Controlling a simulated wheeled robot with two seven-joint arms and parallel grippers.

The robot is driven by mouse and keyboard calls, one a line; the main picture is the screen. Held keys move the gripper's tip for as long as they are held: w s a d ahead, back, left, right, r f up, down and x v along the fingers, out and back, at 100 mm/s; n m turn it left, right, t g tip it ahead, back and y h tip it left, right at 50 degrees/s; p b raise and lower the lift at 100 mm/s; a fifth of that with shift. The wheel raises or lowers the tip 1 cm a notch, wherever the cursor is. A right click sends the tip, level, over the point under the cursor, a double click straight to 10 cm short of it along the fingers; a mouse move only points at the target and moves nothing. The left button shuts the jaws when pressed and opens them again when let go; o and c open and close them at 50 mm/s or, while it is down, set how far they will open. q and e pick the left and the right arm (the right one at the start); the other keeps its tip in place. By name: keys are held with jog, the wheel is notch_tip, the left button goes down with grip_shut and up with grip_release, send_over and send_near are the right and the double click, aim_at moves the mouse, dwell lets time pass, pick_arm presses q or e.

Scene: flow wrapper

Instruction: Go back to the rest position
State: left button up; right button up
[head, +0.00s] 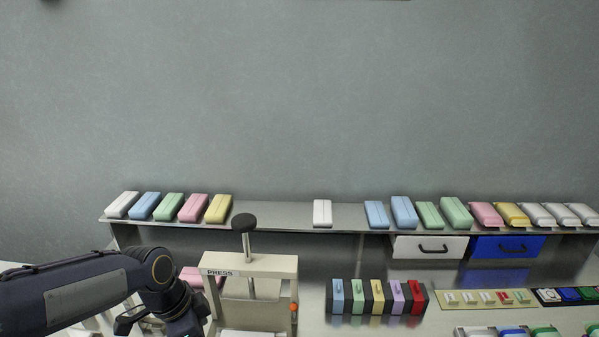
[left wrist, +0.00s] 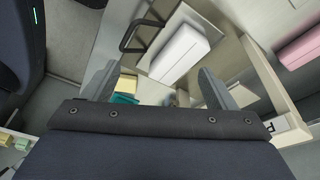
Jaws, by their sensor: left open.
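My left arm comes in from the left in the head view, and its gripper is mostly cut off by the bottom edge beside the beige press (head: 252,264). In the left wrist view my left gripper (left wrist: 158,88) has its two fingers well apart, with nothing held between them. A pink block (left wrist: 302,46) lies to the right of the press in that view and shows behind the press in the head view (head: 192,275). My right gripper is not in view.
A long shelf (head: 280,216) carries white, blue, green, pink and yellow blocks. White (head: 430,247) and blue (head: 507,247) drawers hang under its right half. A rack of coloured slabs (head: 377,298) stands right of the press. The space above the shelf is clear.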

pick_arm(q)
jog(key=s+r+n+t, duration=0.2)
jog(key=s+n, duration=0.5)
jog(key=s, duration=0.1)
jog(key=s+a+r+n+t+h, duration=0.1)
jog(key=s+r+n+t, duration=0.1)
jog(key=s+n, duration=0.5)
jog(key=shift+s+a+r+n+t, duration=0.2)
jog(key=shift+s+r+n+t, duration=0.1)
jog(key=shift+s, duration=0.15)
